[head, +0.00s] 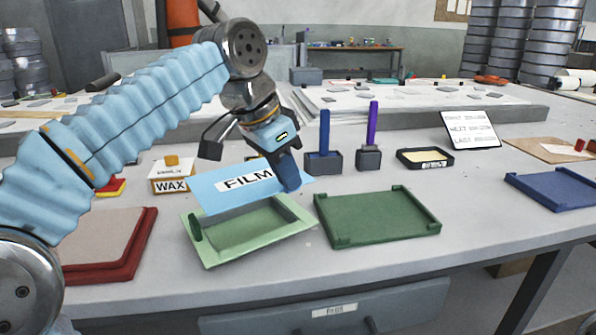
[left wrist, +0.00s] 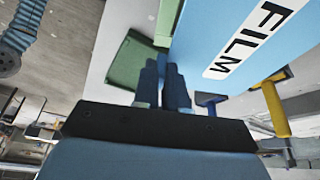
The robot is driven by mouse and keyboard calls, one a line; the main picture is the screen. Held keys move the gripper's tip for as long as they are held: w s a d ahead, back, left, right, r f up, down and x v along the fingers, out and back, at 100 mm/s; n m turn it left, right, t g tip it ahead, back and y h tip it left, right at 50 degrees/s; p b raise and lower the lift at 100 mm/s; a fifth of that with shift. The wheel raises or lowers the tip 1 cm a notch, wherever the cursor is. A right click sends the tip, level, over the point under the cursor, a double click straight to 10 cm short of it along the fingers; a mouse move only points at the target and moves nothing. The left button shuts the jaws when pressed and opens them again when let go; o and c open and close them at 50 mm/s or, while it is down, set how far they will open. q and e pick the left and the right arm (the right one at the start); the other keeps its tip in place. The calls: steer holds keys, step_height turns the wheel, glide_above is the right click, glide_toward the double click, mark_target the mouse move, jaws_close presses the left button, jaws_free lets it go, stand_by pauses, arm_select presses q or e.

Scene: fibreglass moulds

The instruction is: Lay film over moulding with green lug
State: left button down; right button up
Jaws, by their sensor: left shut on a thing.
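A light blue film sheet (head: 215,196) marked FILM is held by my left gripper (head: 289,184) at its right end, which is shut on it. The sheet hangs above a pale green moulding (head: 255,250) and hides part of its back edge. A darker green lug (head: 195,228) stands on the moulding's left rim. In the left wrist view the film (left wrist: 230,45) extends up and right from my left fingers (left wrist: 165,90). A strip of the pale green moulding (left wrist: 167,22) shows beside it. My right gripper is out of view.
A dark green tray (head: 378,216) lies right of the moulding, and a red-framed tray (head: 135,245) left of it. A WAX box (head: 170,180), blue-handled tool (head: 325,130), purple-handled tool (head: 372,125) and black tray (head: 425,166) stand behind. A blue tray (head: 555,190) lies far right.

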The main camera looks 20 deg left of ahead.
arm_select(q)
step_height(320, 180, down, 7)
steer(key=b, duration=0.5)
steer(key=shift+r, duration=0.15)
steer(key=shift+f+b, duration=0.5)
steer(key=c, duration=1.1)
jaws_free()
steer(key=p+v, duration=0.4)
steer(key=v, duration=0.9)
steer(key=shift+r, duration=0.45)
